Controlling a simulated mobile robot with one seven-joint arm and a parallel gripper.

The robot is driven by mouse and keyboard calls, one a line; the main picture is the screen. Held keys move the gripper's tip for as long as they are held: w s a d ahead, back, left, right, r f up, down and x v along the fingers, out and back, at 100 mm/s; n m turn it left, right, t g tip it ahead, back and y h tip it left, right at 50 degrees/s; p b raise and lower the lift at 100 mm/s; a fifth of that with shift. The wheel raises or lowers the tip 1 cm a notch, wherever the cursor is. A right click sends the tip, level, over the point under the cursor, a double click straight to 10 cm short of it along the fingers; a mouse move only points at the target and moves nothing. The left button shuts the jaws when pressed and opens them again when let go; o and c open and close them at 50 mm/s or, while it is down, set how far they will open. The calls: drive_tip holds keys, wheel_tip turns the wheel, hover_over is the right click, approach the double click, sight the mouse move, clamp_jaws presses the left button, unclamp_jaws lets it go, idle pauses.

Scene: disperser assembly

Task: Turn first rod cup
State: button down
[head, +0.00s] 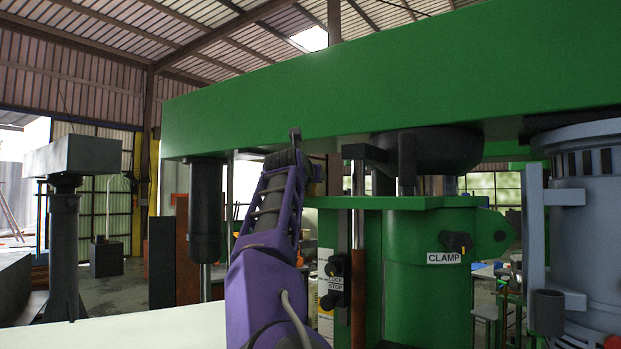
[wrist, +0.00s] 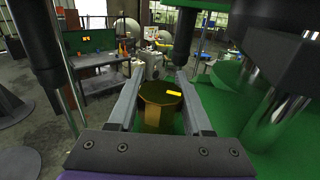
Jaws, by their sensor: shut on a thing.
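The rod cup, a brown-gold cylinder (wrist: 158,118) with a small yellow mark on its top, stands between my fingers in the wrist view. My gripper (wrist: 160,78) is shut on it, one grey finger on each side. In the head view my purple arm reaches up under the green beam. My fingers and the cup cannot be made out clearly there.
The green beam (head: 400,70) spans overhead. A black cylinder (head: 206,205) hangs at its left. The green column with a CLAMP label (head: 444,258) and a grey-blue motor housing (head: 590,215) stand at the right. A dark bench (wrist: 100,80) is farther off.

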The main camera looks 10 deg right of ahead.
drive_tip(key=shift+d+f+m+g+h, duration=0.15)
drive_tip(key=shift+m+g+h, duration=0.15)
drive_tip(key=shift+m+h, duration=0.3)
drive_tip(key=shift+c, duration=1.6)
unclamp_jaws()
drive_tip(key=shift+s, duration=0.15)
drive_tip(key=b+v, duration=0.7)
drive_tip(key=v, duration=1)
drive_tip(key=shift+a+b, duration=0.3)
